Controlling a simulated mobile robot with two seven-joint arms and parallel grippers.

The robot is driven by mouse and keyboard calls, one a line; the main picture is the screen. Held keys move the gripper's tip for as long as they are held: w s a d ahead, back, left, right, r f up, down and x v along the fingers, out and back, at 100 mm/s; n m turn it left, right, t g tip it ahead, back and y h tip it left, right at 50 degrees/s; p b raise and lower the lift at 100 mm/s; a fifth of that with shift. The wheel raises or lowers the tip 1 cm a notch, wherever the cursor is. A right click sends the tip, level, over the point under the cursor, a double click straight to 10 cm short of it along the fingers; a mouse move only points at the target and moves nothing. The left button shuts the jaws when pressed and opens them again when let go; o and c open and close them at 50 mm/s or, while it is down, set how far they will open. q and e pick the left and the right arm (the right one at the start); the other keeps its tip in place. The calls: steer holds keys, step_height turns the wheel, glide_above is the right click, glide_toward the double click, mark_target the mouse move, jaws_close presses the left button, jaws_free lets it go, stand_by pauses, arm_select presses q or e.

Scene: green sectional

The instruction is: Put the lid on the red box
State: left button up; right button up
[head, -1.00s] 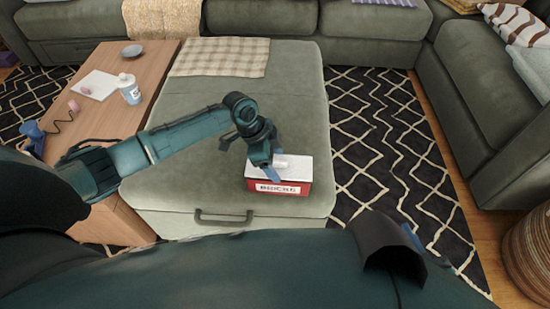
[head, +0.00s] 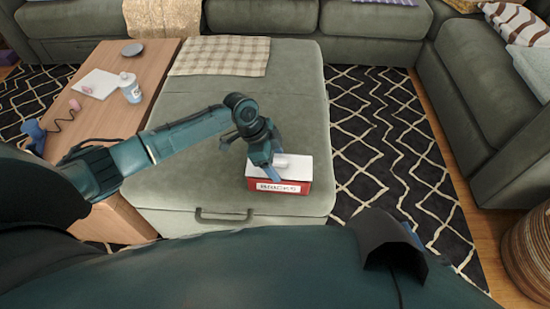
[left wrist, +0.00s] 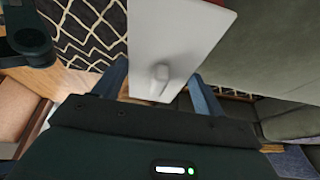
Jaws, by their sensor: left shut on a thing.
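The red box (head: 262,186) with a white lettered label sits near the front right corner of the green ottoman. The flat white lid (head: 303,170) lies over the top of the box, with a small raised handle. I cannot tell whether it is fully seated. My left gripper (head: 275,174) reaches down over the lid and is shut on its handle. In the left wrist view the lid (left wrist: 178,35) extends away from the blue fingers (left wrist: 158,92), with the handle between them. A sliver of red shows at its far edge. My right gripper is not seen.
The green ottoman (head: 200,150) is clear left of the box, with a checked cloth (head: 220,57) at its back. A wooden table (head: 110,125) on the left holds a white bottle (head: 130,88) and small items. Patterned rug lies right of the ottoman.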

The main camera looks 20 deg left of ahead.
arm_select(q)
steer(key=shift+f, duration=0.5)
stand_by(1.0)
steer(key=o, duration=1)
steer(key=shift+o, duration=0.6)
